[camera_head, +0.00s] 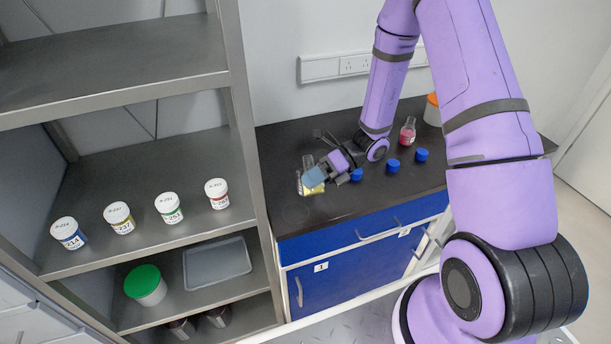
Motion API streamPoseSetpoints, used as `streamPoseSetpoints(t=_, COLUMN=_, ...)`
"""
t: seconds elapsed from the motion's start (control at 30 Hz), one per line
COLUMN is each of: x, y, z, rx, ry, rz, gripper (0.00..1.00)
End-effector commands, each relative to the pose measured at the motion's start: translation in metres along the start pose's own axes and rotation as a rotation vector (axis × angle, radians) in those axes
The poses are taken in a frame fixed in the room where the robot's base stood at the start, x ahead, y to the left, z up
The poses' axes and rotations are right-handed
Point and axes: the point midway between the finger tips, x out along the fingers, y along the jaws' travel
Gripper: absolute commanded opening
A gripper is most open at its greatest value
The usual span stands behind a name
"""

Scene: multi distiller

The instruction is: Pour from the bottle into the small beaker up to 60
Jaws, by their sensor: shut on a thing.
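My gripper (332,169) is low over the black counter at its left part. It is shut on a small pale-blue vessel (314,177), which looks like the bottle and seems tilted to the left. Just below and beside it, a small clear vessel with yellow liquid (312,190) stands on the counter, likely the small beaker. The held vessel partly covers it, so its marks and liquid level cannot be read. I cannot tell whether liquid is flowing. A clear glass neck (308,162) shows behind the held vessel.
Blue caps (392,166) lie on the counter (345,205) right of my gripper. A flask with red liquid (408,131) and a white jar with an orange lid (432,110) stand farther right. A metal shelf (240,215) with labelled jars borders the left. The counter's front strip is clear.

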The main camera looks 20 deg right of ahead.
Motion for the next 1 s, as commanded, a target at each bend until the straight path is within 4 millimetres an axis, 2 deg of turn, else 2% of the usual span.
streamPoseSetpoints(t=1.0, x=0.006, y=-0.011, z=-0.008, rx=0.056, ry=0.012, rz=0.023, gripper=0.29)
